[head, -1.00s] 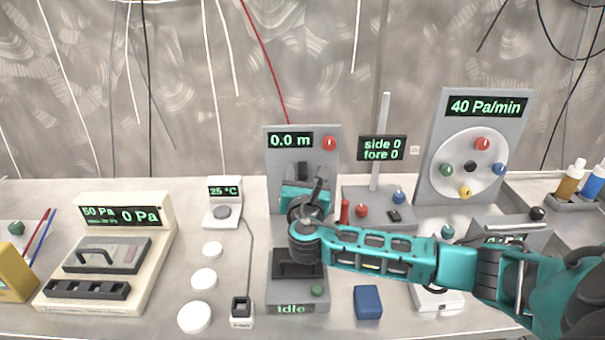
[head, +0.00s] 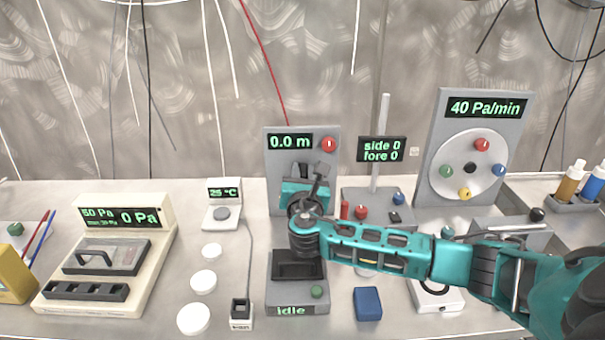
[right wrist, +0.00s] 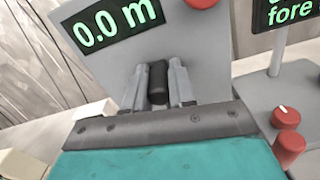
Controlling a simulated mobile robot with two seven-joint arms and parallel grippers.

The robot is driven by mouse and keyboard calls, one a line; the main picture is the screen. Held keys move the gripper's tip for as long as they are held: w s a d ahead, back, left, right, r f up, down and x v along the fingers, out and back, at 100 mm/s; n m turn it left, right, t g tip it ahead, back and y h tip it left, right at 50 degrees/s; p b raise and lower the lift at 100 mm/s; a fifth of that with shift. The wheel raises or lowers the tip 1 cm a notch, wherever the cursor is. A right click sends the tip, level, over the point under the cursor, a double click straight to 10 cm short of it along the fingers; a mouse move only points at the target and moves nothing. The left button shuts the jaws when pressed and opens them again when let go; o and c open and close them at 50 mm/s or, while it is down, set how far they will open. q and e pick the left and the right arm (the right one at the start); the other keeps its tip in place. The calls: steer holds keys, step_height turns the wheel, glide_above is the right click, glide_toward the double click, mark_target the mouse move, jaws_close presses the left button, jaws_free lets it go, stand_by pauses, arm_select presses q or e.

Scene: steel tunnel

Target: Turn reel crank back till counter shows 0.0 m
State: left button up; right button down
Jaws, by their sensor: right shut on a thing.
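The reel unit is a grey upright panel (head: 274,170) whose counter (head: 290,141) reads 0.0 m in green. A red knob (head: 329,145) sits at its upper right. My right gripper (head: 303,172) is in front of the panel. In the right wrist view its two fingers (right wrist: 158,85) are shut around a dark upright crank handle (right wrist: 158,80). The counter also reads 0.0 m in the right wrist view (right wrist: 113,20). The rest of the crank is hidden behind my gripper. My left gripper is not in view.
Below the panel is a grey base with a green button (head: 317,292) and an "idle" display (head: 291,310). A post with a "side 0 fore 0" display (head: 381,149) stands close on the right. A blue block (head: 368,303) lies in front. White discs (head: 203,281) lie left.

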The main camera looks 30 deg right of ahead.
steer(key=m, duration=0.1)
steer(key=d+m, duration=0.1)
steer(key=m, duration=0.1)
steer(key=s+m, duration=0.1)
steer(key=shift+d+f+b, duration=0.2)
steer(key=shift+d+b, duration=0.05)
steer(key=shift+b, duration=0.1)
steer(key=c, duration=1.1)
jaws_free()
steer(key=shift+a, duration=0.1)
steer(key=shift+o, duration=0.7)
steer(key=v, duration=1.3)
steer(key=shift+p, duration=0.35)
